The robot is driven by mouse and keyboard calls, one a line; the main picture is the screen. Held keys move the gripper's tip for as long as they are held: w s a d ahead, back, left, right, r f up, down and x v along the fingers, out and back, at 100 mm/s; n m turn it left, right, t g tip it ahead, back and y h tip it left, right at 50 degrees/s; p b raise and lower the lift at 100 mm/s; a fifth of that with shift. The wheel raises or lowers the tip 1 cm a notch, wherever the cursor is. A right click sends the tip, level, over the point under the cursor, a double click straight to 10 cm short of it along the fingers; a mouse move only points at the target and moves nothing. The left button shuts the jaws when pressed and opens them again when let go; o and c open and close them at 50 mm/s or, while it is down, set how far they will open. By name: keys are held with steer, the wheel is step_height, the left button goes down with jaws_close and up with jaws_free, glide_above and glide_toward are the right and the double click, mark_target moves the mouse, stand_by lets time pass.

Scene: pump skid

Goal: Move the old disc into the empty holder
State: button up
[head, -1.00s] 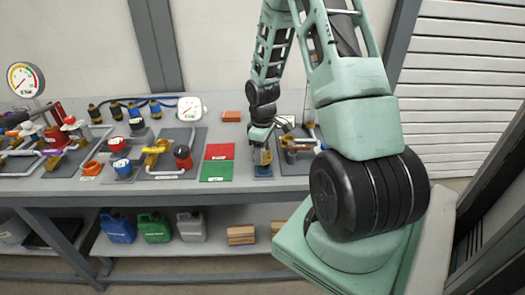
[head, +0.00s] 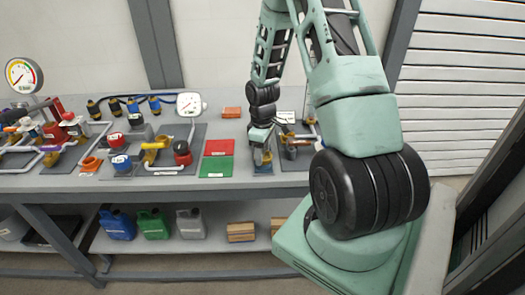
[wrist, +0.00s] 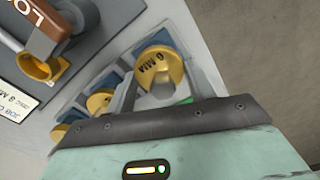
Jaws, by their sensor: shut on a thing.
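A yellow disc (wrist: 158,68) with dark lettering on its face is between the fingers of my gripper (wrist: 160,88) in the wrist view. My gripper is shut on it. Behind the disc is a blue holder (wrist: 152,42); I cannot tell whether the disc is touching it. More blue holders with yellow discs (wrist: 100,100) run down to the lower left in the wrist view, partly hidden by my gripper. In the head view my gripper (head: 262,156) is low over the bench, right of the green mat. Whether one holder is empty is not clear.
The red mat (head: 219,147) and green mat (head: 216,167) lie left of my gripper. A pipe assembly with an orange-yellow ring (wrist: 45,68) and brown tag is close by in the wrist view. Pump parts, gauges and valves crowd the bench (head: 120,188) at left.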

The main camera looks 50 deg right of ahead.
steer(key=shift+f+b, duration=0.3)
steer(key=shift+f, duration=0.25)
steer(key=o, duration=1.2)
steer(key=shift+c, duration=0.2)
step_height(320, 180, up, 18)
steer(key=shift+f+b, duration=0.25)
steer(key=shift+b, duration=0.1)
